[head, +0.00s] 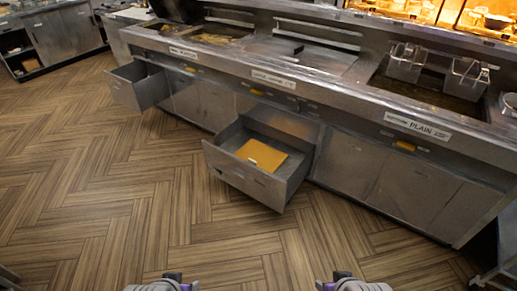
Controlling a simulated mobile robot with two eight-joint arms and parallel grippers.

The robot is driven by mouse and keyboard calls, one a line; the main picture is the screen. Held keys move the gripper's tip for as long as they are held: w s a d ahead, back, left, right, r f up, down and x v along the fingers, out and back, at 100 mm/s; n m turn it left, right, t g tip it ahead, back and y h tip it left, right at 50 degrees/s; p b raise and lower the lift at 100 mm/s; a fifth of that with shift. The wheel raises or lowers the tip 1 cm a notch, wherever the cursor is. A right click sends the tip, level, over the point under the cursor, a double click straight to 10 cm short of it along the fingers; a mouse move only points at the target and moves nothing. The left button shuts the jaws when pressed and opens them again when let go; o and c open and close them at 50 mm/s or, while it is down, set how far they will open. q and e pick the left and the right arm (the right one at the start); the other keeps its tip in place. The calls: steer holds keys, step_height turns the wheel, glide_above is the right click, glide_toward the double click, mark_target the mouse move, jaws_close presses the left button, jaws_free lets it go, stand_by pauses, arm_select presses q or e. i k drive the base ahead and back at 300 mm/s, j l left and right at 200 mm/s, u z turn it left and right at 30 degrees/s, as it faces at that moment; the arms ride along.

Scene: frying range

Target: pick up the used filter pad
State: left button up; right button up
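The used filter pad (270,152) is a flat orange-yellow square with a small pale mark near its front edge. It lies on the floor of an open metal drawer (238,178) in the middle of the frying range. My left gripper (172,279) and my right gripper (340,279) show only in part at the bottom edge, grey with purple parts. Both are well short of the drawer and apart from the pad. Their fingers cannot be made out clearly.
Another drawer (125,91) stands open farther left. The range counter (300,85) runs behind, with fry baskets (405,62) at the right and a "PLAIN" label (417,126). The wood-patterned floor (110,200) before the drawers is clear.

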mark_target(263, 156)
steer(key=i+j, duration=0.1)
steer(key=i, duration=1.65)
steer(key=i+j, duration=0.15)
steer(key=i, duration=0.75)
